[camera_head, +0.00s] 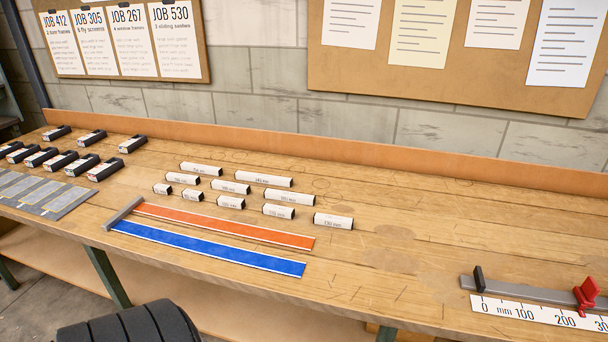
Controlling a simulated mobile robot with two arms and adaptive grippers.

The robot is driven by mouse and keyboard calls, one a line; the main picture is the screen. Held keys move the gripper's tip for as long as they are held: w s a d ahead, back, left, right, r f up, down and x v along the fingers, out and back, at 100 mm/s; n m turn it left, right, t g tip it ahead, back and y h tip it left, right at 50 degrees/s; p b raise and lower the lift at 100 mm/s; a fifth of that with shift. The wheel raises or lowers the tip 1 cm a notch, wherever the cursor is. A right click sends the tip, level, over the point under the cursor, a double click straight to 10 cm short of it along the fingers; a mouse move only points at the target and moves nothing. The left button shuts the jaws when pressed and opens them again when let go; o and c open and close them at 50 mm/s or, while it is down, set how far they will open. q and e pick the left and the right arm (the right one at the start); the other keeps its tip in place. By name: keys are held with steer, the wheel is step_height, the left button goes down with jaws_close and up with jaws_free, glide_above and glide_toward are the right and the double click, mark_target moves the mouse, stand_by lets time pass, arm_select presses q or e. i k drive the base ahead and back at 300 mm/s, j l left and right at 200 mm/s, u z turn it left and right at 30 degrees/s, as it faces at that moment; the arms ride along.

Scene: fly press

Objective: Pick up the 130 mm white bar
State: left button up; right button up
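Several white bars with dark ends and printed lengths lie in loose rows on the wooden bench. The front right bar (333,221) appears to read 130 mm, though the print is small. It lies flat, apart from its neighbours, just behind the right end of the orange strip. Close to its left is another white bar (278,211), and behind it is a longer white bar (289,197). Neither of my grippers shows in the head view, and nothing is seen touching the bars.
An orange strip (230,226) and a blue strip (205,248) run from a grey stop. Dark-and-white blocks (90,138) and a grey plate (45,195) are at left. A millimetre scale (540,313) with a red slider (586,294) is at right. The bench (400,250) between is clear.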

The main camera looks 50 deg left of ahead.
mark_target(319, 218)
steer(key=u, duration=1.4)
